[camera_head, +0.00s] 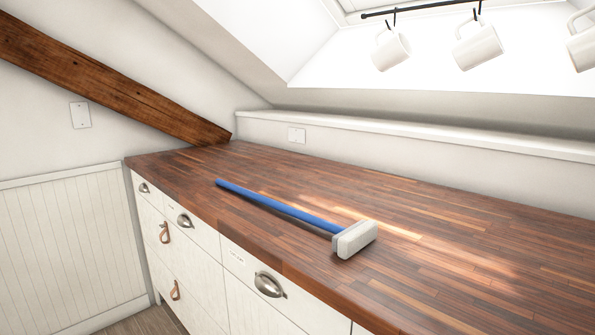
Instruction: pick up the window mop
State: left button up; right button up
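The window mop (278,208) lies flat on the wooden countertop (450,235). It has a long blue handle that points to the back left. Its pale grey-white block head (356,239) is at the near right end, close to the counter's front edge. Nothing covers the mop. Neither of my grippers shows in the head view.
White drawers with metal cup handles (269,284) and leather pulls (175,290) are below the counter. A dark beam (110,85) slopes down to the counter's back left corner. White mugs (478,46) hang from a rail. The rest of the visible countertop is clear.

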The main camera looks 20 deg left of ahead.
aim_at(346, 242)
jog(key=u, duration=3.55)
jog(key=z, duration=3)
jog(key=i+j+z, duration=0.1)
jog(key=j, duration=0.25)
jog(key=i+j, duration=0.35)
jog(key=i+j+z, duration=0.15)
jog(key=j, duration=0.2)
